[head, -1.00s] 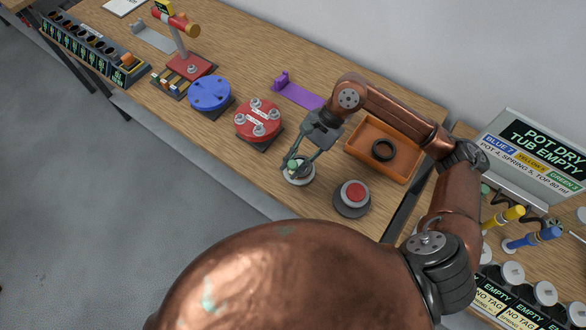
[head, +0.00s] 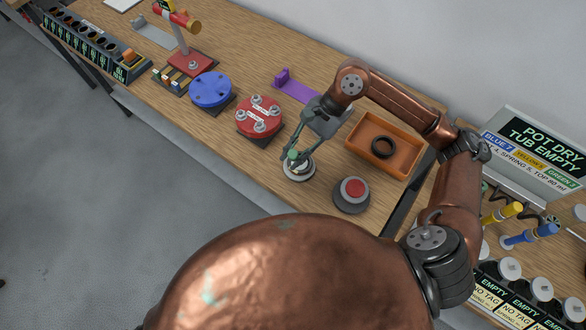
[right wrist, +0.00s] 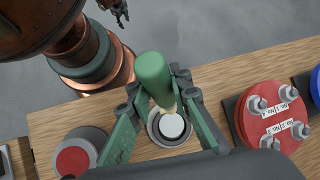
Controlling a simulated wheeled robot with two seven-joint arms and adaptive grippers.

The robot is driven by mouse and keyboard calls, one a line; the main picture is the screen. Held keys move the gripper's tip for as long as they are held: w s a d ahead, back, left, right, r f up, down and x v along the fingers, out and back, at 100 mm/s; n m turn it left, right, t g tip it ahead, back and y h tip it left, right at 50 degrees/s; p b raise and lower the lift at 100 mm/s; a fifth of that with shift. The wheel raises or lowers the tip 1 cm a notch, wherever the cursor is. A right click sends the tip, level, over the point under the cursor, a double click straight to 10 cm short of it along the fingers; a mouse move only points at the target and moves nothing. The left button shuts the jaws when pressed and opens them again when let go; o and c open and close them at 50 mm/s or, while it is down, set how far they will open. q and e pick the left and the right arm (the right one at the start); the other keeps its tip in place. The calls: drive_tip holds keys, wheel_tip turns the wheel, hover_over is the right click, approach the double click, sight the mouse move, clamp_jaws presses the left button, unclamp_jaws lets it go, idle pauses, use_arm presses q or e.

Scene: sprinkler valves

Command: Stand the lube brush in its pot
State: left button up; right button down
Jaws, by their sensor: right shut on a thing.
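The lube brush has a thick green handle (right wrist: 153,75) and a pale neck; its green end also shows in the head view (head: 292,155). My right gripper (head: 293,160) is shut on the brush; its green fingers flank it in the right wrist view (right wrist: 163,112). The pot is a small round grey vessel (head: 299,174) with a white inside, under the gripper; its rim shows in the right wrist view (right wrist: 157,138). The brush's lower end is hidden, so I cannot tell whether it is inside. A small dark gripper, apparently my left (right wrist: 120,14), shows above the floor.
A red button on a grey base (head: 351,193) stands right of the pot. An orange tray (head: 408,167) with a black ring lies behind it. A red flange (head: 259,119) and a blue flange (head: 211,90) stand to the left. The bench's front edge is close.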

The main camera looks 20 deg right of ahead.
sight(293, 151)
drive_tip(key=shift+r+p, duration=0.35)
drive_tip(key=shift+r, duration=1.25)
